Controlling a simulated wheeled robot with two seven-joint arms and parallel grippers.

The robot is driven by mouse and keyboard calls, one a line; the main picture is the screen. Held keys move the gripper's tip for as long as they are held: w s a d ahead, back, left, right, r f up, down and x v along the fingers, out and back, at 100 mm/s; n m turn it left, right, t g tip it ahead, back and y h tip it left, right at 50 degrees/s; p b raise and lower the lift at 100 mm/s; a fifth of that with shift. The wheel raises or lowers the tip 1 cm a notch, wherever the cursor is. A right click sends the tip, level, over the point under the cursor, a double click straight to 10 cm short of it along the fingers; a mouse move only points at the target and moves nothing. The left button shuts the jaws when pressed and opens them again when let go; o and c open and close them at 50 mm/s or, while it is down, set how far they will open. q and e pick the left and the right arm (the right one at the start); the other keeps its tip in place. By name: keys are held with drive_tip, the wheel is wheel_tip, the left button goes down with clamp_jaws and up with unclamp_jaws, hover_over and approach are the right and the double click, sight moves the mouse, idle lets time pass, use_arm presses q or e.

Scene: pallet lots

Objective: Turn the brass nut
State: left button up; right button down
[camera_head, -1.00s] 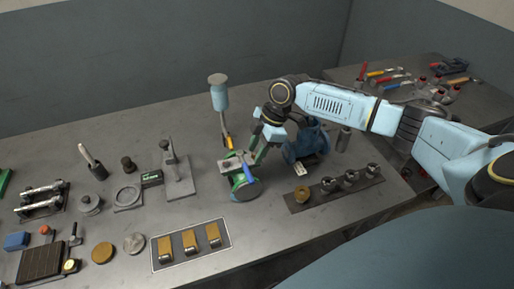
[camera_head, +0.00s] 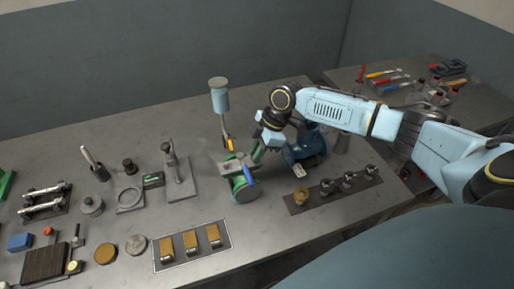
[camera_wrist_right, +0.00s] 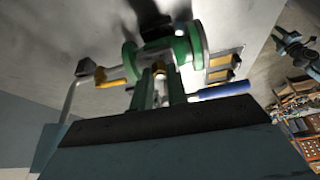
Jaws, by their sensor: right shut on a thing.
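A green valve body (camera_head: 241,189) stands on the grey bench, with a round flange, a blue-handled tool and a yellow-handled tool beside it. It also shows in the right wrist view (camera_wrist_right: 190,45), where the blue handle is on the right and the yellow one on the left. The brass nut (camera_wrist_right: 158,68) is a small brass spot between my fingertips at the valve; most of it is hidden. My right gripper (camera_head: 256,157) reaches it from the upper right, and its fingers (camera_wrist_right: 160,85) are closed on the nut. My left gripper is not in view.
A blue valve body (camera_head: 307,150) stands close to the right of my gripper. A dark strip (camera_head: 362,192) holds a brass piece and several steel ones. A framed tray (camera_head: 165,261) with brass blocks lies in front. A stand (camera_head: 183,188) is to the left.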

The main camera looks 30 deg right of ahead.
drive_tip(key=m+p, duration=0.2)
drive_tip(key=m+t+p, duration=0.1)
drive_tip(key=m+p, duration=0.1)
drive_tip(key=p, duration=0.1)
drive_tip(key=m+t+h+p, duration=0.1)
drive_tip(key=m+p, duration=0.1)
drive_tip(key=p, duration=0.1)
drive_tip(key=shift+s+a+r, duration=0.2)
drive_tip(key=shift+r, duration=0.05)
drive_tip(key=shift+f+m+h+p, duration=0.1)
drive_tip(key=shift+m+h+p, duration=0.2)
drive_tip(key=shift+m+p, duration=0.35)
drive_tip(key=shift+a+f+m+t+h, duration=0.1)
drive_tip(key=shift+m+t+h, duration=0.45)
drive_tip(key=shift+m, duration=1.2)
drive_tip(key=c, duration=1.4)
unclamp_jaws()
drive_tip(key=shift+s, duration=0.1)
drive_tip(key=v, duration=1.3)
drive_tip(key=shift+a+r+b, duration=0.1)
drive_tip(key=shift+r+b, duration=0.15)
drive_tip(key=shift+b, duration=0.1)
